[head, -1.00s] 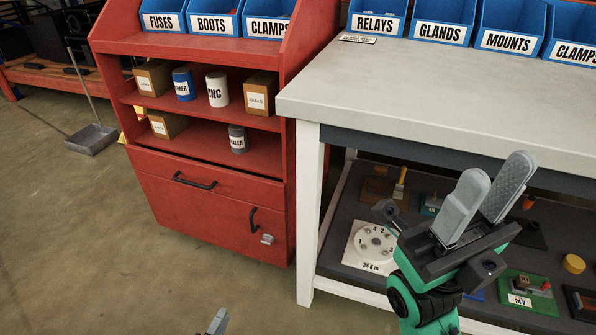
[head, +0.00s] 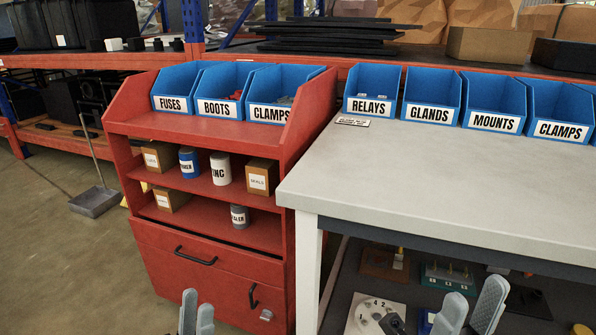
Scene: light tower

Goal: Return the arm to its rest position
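My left gripper (head: 196,314) shows at the bottom of the head view, in front of the red cabinet's lower drawers. Only its two fingertips show, slightly apart, with nothing visible between them. My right gripper (head: 468,314) is at the lower right, in front of the workbench's lower shelf. Its two grey fingers are spread apart with nothing between them. The rest of both arms is below the picture edge.
The red cabinet (head: 210,128) holds blue bins on top and cans and boxes on its shelves. The grey workbench (head: 430,175) has a clear top with blue bins along its back. The floor (head: 70,270) at left is mostly free.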

